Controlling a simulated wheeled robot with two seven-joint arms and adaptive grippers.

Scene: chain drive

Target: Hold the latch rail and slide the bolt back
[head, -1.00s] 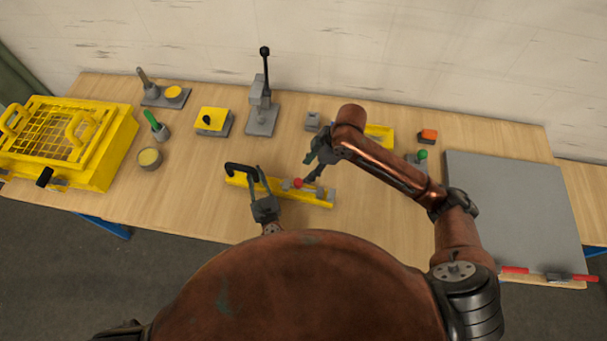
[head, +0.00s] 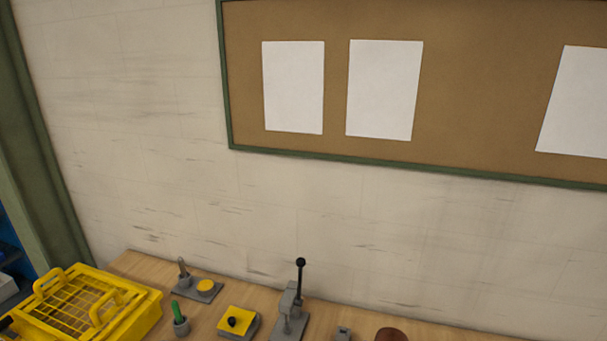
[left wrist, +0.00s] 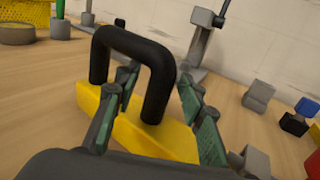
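The yellow latch rail (left wrist: 128,132) lies on the table in the left wrist view, with a black arched handle (left wrist: 133,42) standing on it. My left gripper (left wrist: 157,80) has its green-padded fingers apart, one on each side of the handle's near leg. A gap shows between that leg and the right finger. A grey block (left wrist: 255,161) is partly visible at the rail's right end, behind a finger. A red piece (left wrist: 313,164) at the right edge may be the bolt's knob; the bolt itself is not clear.
The head view shows mostly wall and a pinboard (head: 335,150). Along the table stand a yellow basket (head: 135,318), a green-handled tool (head: 177,312), a yellow-topped block (head: 238,320) and a lever press (head: 289,315). A grey block (left wrist: 258,96) stands behind the rail.

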